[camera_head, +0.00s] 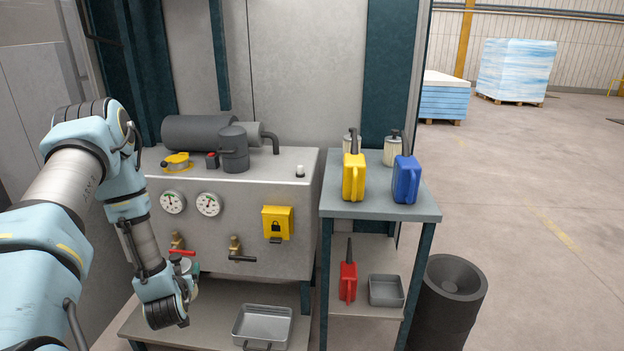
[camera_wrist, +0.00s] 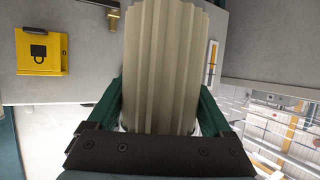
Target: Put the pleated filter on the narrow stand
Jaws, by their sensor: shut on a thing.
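The pleated filter (camera_wrist: 165,65), cream with vertical folds, stands large in the wrist view between the two green fingers of my gripper (camera_wrist: 160,97). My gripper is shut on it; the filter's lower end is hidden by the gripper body. In the head view my gripper (camera_head: 194,270) is low in front of the grey cabinet, mostly hidden by my wrist. The narrow stand (camera_head: 379,194) is right of the cabinet, with a grey top on dark teal legs. My gripper is left of it and lower than its top.
The stand's top holds a yellow jug (camera_head: 354,180), a blue jug (camera_head: 406,182) and two pale cylinders (camera_head: 391,153) behind. Bare top shows between the jugs. Its lower shelf holds a red can (camera_head: 348,282) and a tray (camera_head: 387,291). A dark bin (camera_head: 447,305) stands at right.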

